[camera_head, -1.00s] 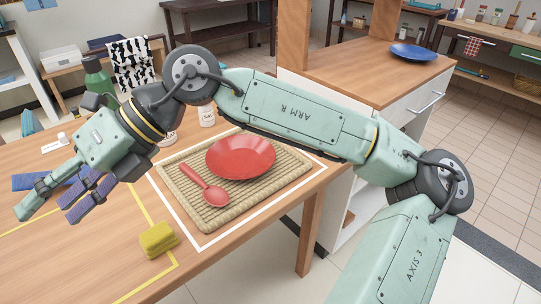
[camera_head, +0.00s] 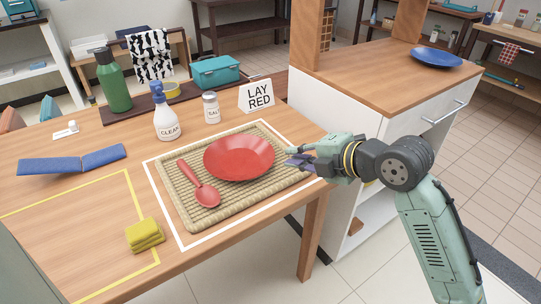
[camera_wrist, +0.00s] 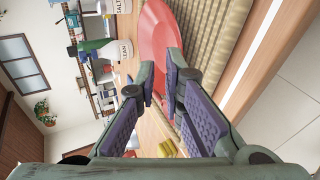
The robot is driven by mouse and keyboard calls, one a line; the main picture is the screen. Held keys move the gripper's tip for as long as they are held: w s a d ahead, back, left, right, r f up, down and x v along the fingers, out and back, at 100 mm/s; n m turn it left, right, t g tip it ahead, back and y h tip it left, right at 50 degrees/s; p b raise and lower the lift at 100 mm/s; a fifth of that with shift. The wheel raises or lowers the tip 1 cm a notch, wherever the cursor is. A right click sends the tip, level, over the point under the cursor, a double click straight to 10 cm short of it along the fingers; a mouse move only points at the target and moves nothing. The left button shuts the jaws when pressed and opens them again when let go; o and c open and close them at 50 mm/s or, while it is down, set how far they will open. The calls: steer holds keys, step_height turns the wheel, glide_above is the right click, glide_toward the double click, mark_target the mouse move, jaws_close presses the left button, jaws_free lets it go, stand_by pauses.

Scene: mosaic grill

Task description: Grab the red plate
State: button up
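The red plate (camera_head: 238,157) lies flat on a woven mat (camera_head: 246,207) on the wooden table. A red spoon (camera_head: 207,195) lies on the mat at the plate's left. My gripper (camera_head: 292,157) is just right of the plate's rim, low over the mat's right edge, pointing left. In the wrist view my gripper (camera_wrist: 165,84) is open, its two purple-padded fingers apart with nothing clamped. The red plate (camera_wrist: 156,35) shows just past and between the fingertips. I cannot tell whether a finger touches the rim.
A "LAY RED" sign (camera_head: 257,95), a salt shaker (camera_head: 211,107) and a spray bottle (camera_head: 166,114) stand behind the mat. A yellow cloth (camera_head: 144,235) lies front left; a blue folded item (camera_head: 72,160) lies left. A blue plate (camera_head: 437,57) is on the counter.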

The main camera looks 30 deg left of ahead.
mark_target(266, 169)
steer(key=shift+s+d+f+n+g, duration=0.4)
steer(key=shift+s+d+f+g, duration=0.1)
steer(key=shift+s+f, duration=0.2)
steer(key=shift+s+a+f, duration=0.15)
steer(key=shift+s+f, duration=0.05)
steer(key=shift+f, duration=0.15)
steer(key=p+x, duration=0.2)
steer(key=x, duration=0.3)
steer(key=shift+a+f, duration=0.2)
steer(key=shift+a, duration=0.15)
steer(key=p+x, duration=0.1)
steer(key=x, duration=0.3)
steer(key=shift+w+f, duration=0.1)
steer(key=shift+f, duration=0.2)
steer(key=shift+c, duration=0.3)
jaws_close()
